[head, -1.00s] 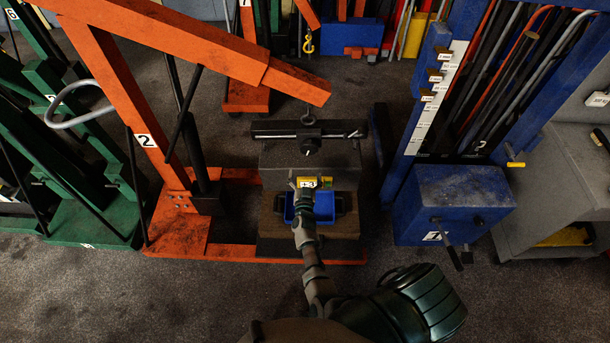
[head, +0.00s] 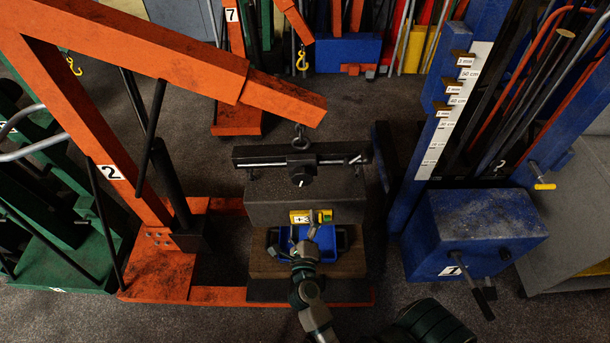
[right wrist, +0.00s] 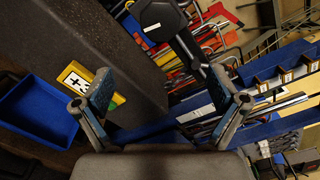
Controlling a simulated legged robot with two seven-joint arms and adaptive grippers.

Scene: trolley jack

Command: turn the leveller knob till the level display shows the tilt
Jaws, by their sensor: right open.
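The leveller knob (head: 301,172) is black with a pale mark, at the middle of the dark leveller bar (head: 262,158) hanging under the orange crane boom. In the right wrist view a black faceted knob (right wrist: 160,18) shows at the top, beyond the fingertips. The level display (head: 302,217) is a small yellow unit with a white face on the grey block's front edge; in the right wrist view it (right wrist: 76,78) is partly behind a finger. Its face shows a plus sign; the rest is unclear. My right gripper (head: 308,231) is open and empty, near the display and apart from the knob. My left gripper is out of view.
The grey block (head: 345,197) is below the bar. A blue tray (head: 325,260) sits in front of it, under my right gripper. The orange crane (head: 180,240) stands left, and a blue press frame (head: 475,230) with a crank stands right.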

